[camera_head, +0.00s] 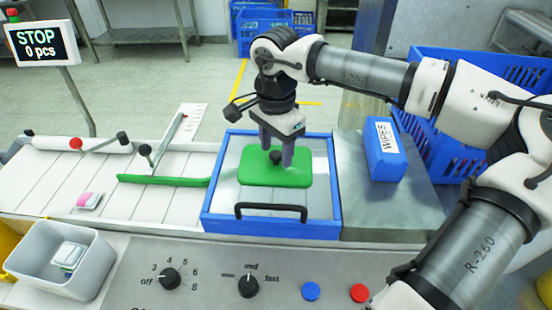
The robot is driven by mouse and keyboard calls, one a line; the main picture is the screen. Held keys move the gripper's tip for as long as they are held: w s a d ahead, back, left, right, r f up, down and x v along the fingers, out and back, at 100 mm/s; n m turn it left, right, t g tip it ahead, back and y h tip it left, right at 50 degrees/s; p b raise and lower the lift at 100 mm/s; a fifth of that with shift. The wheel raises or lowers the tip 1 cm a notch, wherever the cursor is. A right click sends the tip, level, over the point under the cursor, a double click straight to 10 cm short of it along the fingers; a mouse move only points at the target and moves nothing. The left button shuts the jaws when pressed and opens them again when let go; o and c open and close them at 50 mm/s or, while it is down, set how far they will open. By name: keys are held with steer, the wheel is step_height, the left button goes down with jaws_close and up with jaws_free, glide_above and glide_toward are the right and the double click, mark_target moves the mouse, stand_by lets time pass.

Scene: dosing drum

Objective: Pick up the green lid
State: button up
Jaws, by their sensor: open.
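The green lid (252,173) is a flat rounded rectangle with a small dark knob (275,158) at its middle. It lies inside a blue-framed square (210,212) with a clear or pale panel, and a black handle (271,207) is in front of it. My gripper (276,158) points straight down over the lid. Its two fingers stand apart, one to each side of the knob as seen here. The fingertips are low, close to the lid's top. I cannot tell whether they touch the lid or knob.
A blue wipes box (385,162) stands on the metal surface to the right. A green bar (165,181) crosses the conveyor (50,178) at left. A grey bin (92,283) sits at front left. Dials and red and blue buttons (311,291) line the front panel.

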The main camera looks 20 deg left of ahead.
steer(key=shift+f, duration=0.2)
steer(key=c, duration=1.1)
steer(key=shift+o, duration=0.2)
steer(key=shift+r, duration=0.1)
